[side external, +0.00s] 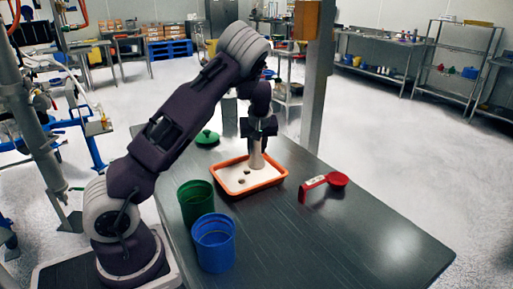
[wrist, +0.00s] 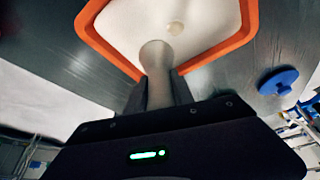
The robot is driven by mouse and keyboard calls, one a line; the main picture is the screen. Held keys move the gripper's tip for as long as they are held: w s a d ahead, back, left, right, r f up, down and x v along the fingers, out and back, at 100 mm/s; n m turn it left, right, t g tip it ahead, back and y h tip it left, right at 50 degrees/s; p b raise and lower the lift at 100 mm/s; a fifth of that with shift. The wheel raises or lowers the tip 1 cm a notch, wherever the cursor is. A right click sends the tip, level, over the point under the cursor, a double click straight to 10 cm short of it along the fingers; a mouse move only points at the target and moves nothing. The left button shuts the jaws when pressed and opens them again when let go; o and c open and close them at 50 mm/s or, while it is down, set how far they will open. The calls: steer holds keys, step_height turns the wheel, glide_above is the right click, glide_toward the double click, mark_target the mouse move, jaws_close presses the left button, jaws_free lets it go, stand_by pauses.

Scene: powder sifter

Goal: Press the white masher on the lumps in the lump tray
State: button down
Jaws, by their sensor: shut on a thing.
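My gripper (side external: 258,136) is shut on the white masher (side external: 257,156) and holds it upright, head down, over the back part of the lump tray. The wrist view shows the masher (wrist: 158,75) between the two fingers. The lump tray (side external: 225,190) has an orange rim and a white powder bed; its rim also shows in the wrist view (wrist: 98,38). Dark-looking lumps (side external: 242,180) lie in the powder left of the masher. One pale lump (wrist: 175,28) shows beyond the masher's head in the wrist view. I cannot tell whether the head touches the powder.
A green cup (side external: 195,203) and a blue cup (side external: 213,243) stand at the table's near left. The table's front right is clear.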

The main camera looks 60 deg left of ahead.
steer(key=shift+f, duration=0.6)
stand_by(0.6)
step_height(320, 180, up, 8)
steer(key=shift+f, duration=0.2)
stand_by(0.3)
stand_by(0.3)
steer(key=s+d, duration=0.6)
steer(key=s, duration=0.3)
glide_above(241, 186)
steer(key=shift+f, duration=3.2)
steer(key=shift+f, duration=0.6)
